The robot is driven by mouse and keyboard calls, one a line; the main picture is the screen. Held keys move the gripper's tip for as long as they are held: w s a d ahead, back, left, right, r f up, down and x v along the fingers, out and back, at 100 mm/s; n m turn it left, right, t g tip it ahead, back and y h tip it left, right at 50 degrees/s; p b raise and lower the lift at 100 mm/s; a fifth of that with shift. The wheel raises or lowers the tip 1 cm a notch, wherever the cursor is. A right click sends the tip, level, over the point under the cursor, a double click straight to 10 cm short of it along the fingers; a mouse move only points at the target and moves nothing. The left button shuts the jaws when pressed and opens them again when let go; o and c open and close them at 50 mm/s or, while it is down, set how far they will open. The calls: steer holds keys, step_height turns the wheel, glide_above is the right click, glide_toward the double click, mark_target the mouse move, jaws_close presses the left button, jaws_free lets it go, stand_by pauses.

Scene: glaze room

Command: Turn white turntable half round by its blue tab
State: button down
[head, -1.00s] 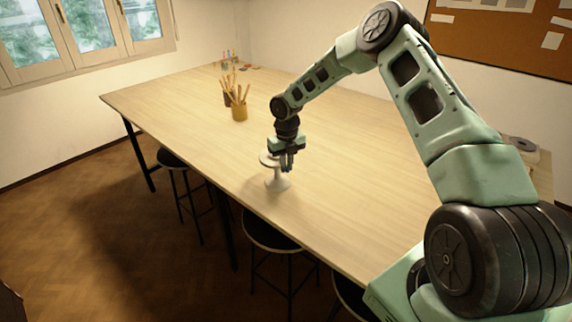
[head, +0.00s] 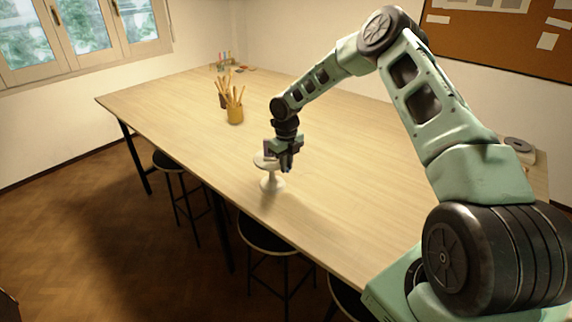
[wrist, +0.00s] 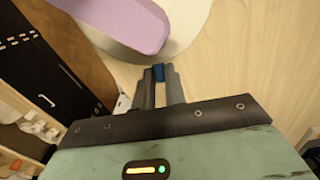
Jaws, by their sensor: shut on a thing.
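The white turntable (head: 272,181) stands upright on its stem near the table's front edge. Its round top shows in the wrist view (wrist: 192,38), cut off by the upper frame edge. A blue tab (wrist: 158,73) at the top's rim sits between the tips of my gripper (wrist: 159,78). My gripper is shut on this tab. In the head view my gripper (head: 286,166) is at the right side of the turntable top and hides part of it; the tab cannot be made out there.
A pale purple rounded shape (wrist: 130,22) overlaps the turntable top. Pots of wooden tools (head: 235,115) stand farther back on the table (head: 340,180). Stools (head: 262,236) stand along the front edge. The tabletop around the turntable is clear.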

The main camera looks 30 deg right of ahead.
steer(key=c, duration=1.4)
jaws_free()
steer(key=shift+c, duration=0.2)
step_height(320, 180, up, 18)
steer(key=b, duration=0.5)
steer(key=shift+f, duration=0.25)
steer(key=shift+s+f, duration=0.1)
